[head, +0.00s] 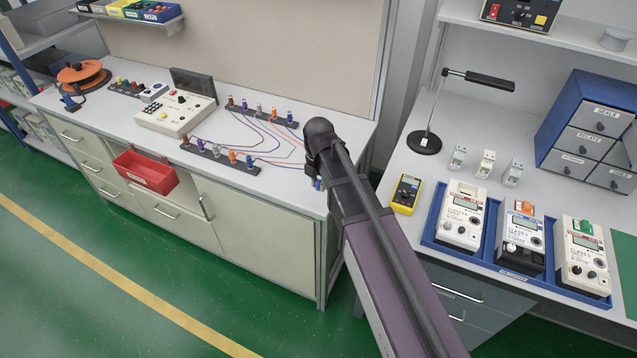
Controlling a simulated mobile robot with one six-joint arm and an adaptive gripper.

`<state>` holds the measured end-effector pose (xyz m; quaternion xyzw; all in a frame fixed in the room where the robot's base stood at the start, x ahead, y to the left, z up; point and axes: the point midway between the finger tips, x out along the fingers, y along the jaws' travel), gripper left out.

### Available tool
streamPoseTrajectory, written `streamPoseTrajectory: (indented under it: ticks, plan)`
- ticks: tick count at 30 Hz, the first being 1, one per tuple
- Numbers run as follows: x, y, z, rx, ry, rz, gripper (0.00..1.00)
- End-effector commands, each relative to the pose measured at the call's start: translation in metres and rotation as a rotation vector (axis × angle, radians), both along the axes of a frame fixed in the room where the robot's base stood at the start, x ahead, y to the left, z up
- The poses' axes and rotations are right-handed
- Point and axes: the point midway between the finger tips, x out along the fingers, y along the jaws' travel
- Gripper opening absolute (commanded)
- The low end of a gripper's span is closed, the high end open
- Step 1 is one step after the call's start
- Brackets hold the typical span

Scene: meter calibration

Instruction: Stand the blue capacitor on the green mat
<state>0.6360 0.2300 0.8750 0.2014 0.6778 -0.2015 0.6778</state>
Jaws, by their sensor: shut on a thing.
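My gripper (312,172) is mostly hidden behind my own arm, over the right end of the left bench. Just below it a small blue piece shows, which looks like the blue capacitor (318,184). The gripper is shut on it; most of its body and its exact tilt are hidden. The green mat (622,268) lies on the right bench at the far right edge of the picture, partly cut off. It is well apart from my gripper, with the meters between them.
A blue tray (433,233) holds three meters beside the mat. A yellow multimeter (405,194), a desk lamp (425,143), small breakers (485,164) and a blue drawer cabinet (592,125) stand on the right bench. A gap separates the benches. Wired terminal strips (220,156) lie left.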

Motion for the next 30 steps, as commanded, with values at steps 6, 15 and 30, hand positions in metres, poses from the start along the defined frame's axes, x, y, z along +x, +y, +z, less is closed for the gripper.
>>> streamPoseTrajectory:
  ticks: [6,15,30]
  plan:
    - [0.0,0.0,0.004,0.0,0.0,0.0,0.0]
    - [0.0,0.0,0.033,0.0,0.0,0.0,0.0]
    - [0.0,0.0,0.116,0.0,0.0,0.0,0.0]
